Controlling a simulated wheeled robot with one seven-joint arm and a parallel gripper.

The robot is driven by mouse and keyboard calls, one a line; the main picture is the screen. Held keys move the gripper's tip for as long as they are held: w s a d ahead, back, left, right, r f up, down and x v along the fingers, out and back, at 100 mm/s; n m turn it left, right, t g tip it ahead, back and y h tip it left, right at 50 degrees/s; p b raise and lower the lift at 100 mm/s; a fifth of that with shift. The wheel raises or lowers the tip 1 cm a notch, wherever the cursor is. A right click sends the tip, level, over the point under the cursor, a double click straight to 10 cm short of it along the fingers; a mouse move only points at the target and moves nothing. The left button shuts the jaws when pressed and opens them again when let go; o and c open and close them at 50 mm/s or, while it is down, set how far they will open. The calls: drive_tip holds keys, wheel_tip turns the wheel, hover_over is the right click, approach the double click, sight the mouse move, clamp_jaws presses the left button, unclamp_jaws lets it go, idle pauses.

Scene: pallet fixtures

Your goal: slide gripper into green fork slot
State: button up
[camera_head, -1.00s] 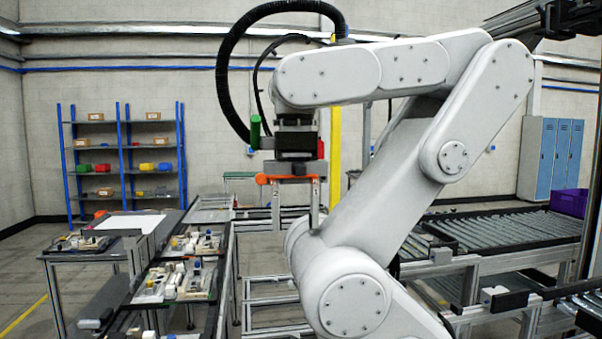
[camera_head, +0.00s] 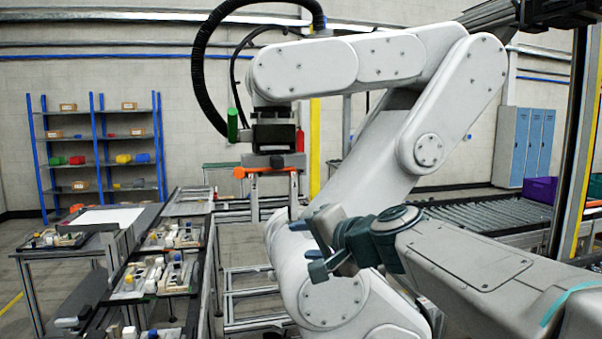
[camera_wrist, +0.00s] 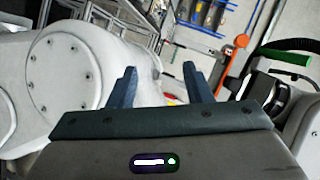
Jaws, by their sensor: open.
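My gripper (camera_head: 314,250) enters from the right in the head view, in front of the white industrial arm (camera_head: 320,287). Its two dark fingers also show in the wrist view (camera_wrist: 160,70), spread apart with nothing between them. I cannot make out a green fork slot in either view. The green part in view is a cylinder (camera_head: 232,125) on the white arm's tool. A green bar (camera_wrist: 287,56) also shows in the wrist view. An orange handle (camera_head: 240,172) is on the tool's lower bar, left of and above my gripper; it also shows in the wrist view (camera_wrist: 241,41).
The white arm's rounded base (camera_wrist: 65,85) is close on the left in the wrist view. Pallets with fixtures (camera_head: 165,272) stand on the line at left. A shelf (camera_head: 100,150) is at the back left, roller conveyors (camera_head: 490,222) at right.

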sight(280, 162)
drive_tip(key=w+a+r+m+t, duration=0.1)
drive_tip(key=w+r+m+t, duration=0.5)
drive_tip(key=r, duration=0.6)
drive_tip(key=shift+n+g+y, duration=0.3)
drive_tip(key=shift+n+g, duration=0.2)
drive_tip(key=shift+g, duration=0.4)
drive_tip(key=shift+d+f+p+x, duration=0.1)
drive_tip(key=shift+p+x, duration=0.3)
drive_tip(key=shift+x, duration=2.1)
drive_tip(key=shift+d+f+p+x, duration=0.1)
drive_tip(key=shift+p+x, duration=0.3)
drive_tip(key=shift+x, duration=2.1)
clamp_jaws()
drive_tip(key=shift+r+b, duration=0.15)
drive_tip(key=shift+b, duration=0.15)
drive_tip(key=s+d+b, duration=0.2)
drive_tip(key=s, duration=0.6)
drive_tip(key=shift+s+r, duration=0.1)
drive_tip(key=shift+r, duration=0.05)
